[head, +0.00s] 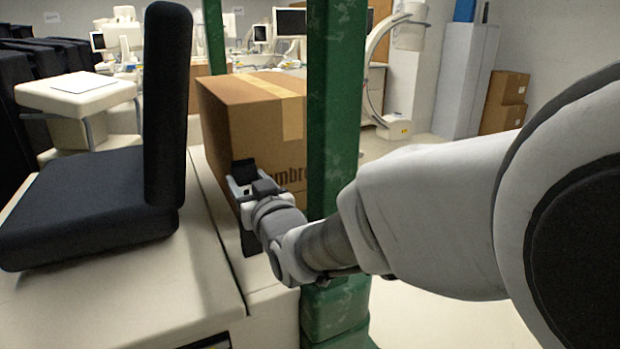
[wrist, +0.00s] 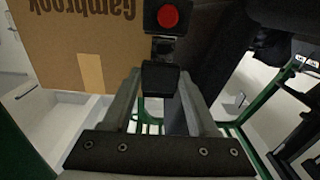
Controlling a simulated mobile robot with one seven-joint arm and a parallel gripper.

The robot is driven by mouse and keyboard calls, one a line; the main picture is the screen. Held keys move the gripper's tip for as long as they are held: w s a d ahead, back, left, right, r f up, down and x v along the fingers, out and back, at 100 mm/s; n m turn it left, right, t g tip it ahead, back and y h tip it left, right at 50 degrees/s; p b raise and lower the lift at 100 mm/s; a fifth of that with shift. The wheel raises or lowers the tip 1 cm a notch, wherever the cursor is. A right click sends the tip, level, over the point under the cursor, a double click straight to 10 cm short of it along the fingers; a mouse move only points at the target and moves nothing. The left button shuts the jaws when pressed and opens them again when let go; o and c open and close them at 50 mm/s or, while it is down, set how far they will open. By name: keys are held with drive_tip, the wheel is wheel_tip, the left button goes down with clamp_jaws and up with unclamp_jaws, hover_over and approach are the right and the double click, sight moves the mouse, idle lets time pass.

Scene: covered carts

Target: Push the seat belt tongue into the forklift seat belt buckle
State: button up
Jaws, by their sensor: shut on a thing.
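The black seat belt buckle (wrist: 178,40) with its round red button (wrist: 168,16) is at the top middle of the wrist view. My gripper (wrist: 161,82) is shut on the black body of the seat belt tongue (wrist: 160,77), just below the buckle in that view. A short narrow piece spans the small gap between them; I cannot tell whether its tip is inside the buckle. In the head view my gripper (head: 246,187) is beside the cardboard box, with a black piece (head: 243,169) at its fingers. The buckle's red button is not visible there.
The black forklift seat (head: 90,205) with its upright backrest (head: 167,105) stands left of my gripper. A large cardboard box (head: 245,120) is close behind it. A green post (head: 333,110) rises just right of my gripper, close to my arm.

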sight(246, 191)
drive_tip(key=shift+f+b, duration=1.65)
drive_tip(key=shift+b, duration=0.2)
drive_tip(key=shift+r, duration=0.15)
drive_tip(key=shift+w+a+r+p, duration=0.1)
drive_tip(key=shift+r+p, duration=0.5)
drive_tip(key=shift+r, duration=1)
clamp_jaws()
drive_tip(key=shift+r, duration=0.25)
drive_tip(key=shift+f, duration=0.1)
drive_tip(key=shift+f, duration=0.2)
drive_tip(key=shift+b, duration=1.15)
drive_tip(key=shift+f+b, duration=1.6)
drive_tip(key=shift+b, duration=0.3)
drive_tip(key=o, duration=1.5)
unclamp_jaws()
drive_tip(key=shift+r, duration=0.1)
